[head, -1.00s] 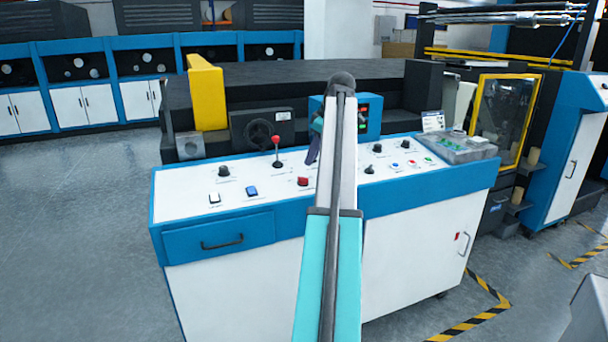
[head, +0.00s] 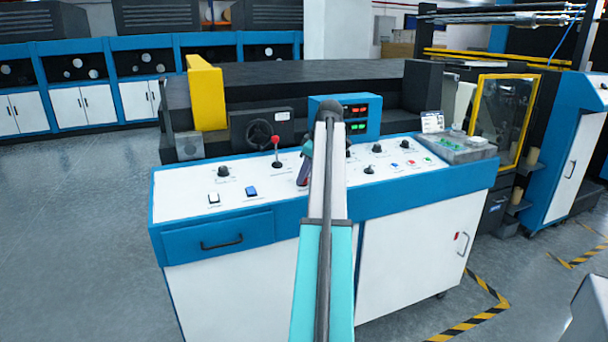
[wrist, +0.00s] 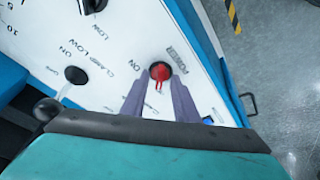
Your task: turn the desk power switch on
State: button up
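The desk power switch (wrist: 160,71) is a red knob on the white panel beside the printed word POWER in the wrist view. In the head view, my gripper and arm mostly hide it. My gripper (wrist: 158,90) is open. Its two purple-grey fingers are apart, with the red switch between or just beyond their tips. I cannot tell whether they touch it. In the head view, my gripper (head: 303,178) is low over the middle of the desk (head: 180,190). Most of the gripper is hidden behind my arm.
A red-topped lever (head: 276,143), a white switch (head: 214,198) and a blue switch (head: 251,191) are left of my gripper. Black knobs and small buttons (head: 411,163) lie to the right. A blue display box (head: 366,117) stands behind. Floor left of the desk is clear.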

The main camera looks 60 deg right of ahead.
grip_shut()
jog(key=shift+a+m+p, duration=0.1)
jog(key=shift+m+p, duration=0.2)
jog(key=shift+p, duration=0.1)
jog(key=m+h+p, duration=0.1)
jog(key=m+p, duration=0.1)
jog(key=m, duration=0.1)
jog(key=shift+a+r+p, duration=0.1)
jog(key=shift+p, duration=0.2)
jog(key=m+h+p, duration=0.1)
jog(key=m+p, duration=0.2)
jog(key=m, duration=0.1)
jog(key=m+g+h+p, duration=0.1)
jog(key=m+p, duration=0.2)
jog(key=m, duration=0.3)
jog(key=shift+w+a, duration=0.1)
jog(key=shift+w, duration=0.05)
jog(key=shift+m+g+p, duration=0.8)
jog(key=shift+m+p, duration=0.15)
jog(key=shift+m, duration=1.35)
